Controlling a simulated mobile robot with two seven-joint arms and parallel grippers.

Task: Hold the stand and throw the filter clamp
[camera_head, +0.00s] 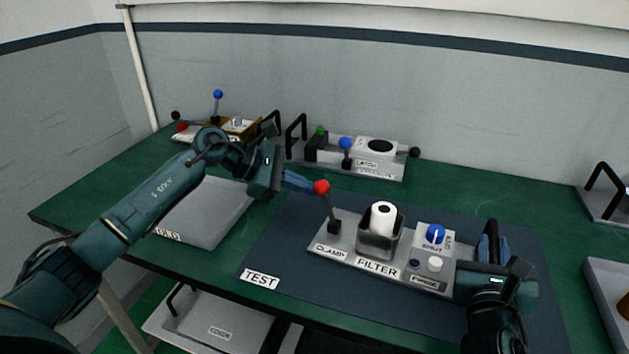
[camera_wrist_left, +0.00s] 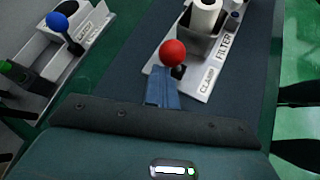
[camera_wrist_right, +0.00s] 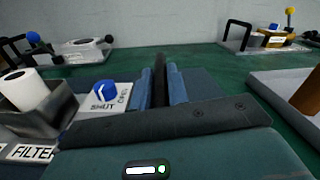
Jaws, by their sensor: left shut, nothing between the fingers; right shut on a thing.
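The filter stand (camera_head: 345,243) is a pale metal plate on the dark mat. It bears a white filter roll (camera_head: 383,219) upright in a grey metal holder (camera_head: 378,246), beside the label FILTER. The clamp lever (camera_head: 327,207) rises at its left end, tilted, with a red ball (camera_head: 321,187) on top, by the label CLAMP. My left gripper (camera_head: 302,182) is shut and empty, its tips just left of the red ball; contact cannot be told. My right gripper (camera_head: 493,240) is shut on the stand's black handle (camera_wrist_right: 160,90) at the right end.
The stand also carries a blue knob (camera_head: 435,234) and a white button (camera_head: 434,264). Another fixture (camera_head: 352,163) with levers stands behind, and one with a brown block (camera_head: 238,128) at the back left. A grey tray (camera_head: 205,213) lies left of the mat (camera_head: 280,240).

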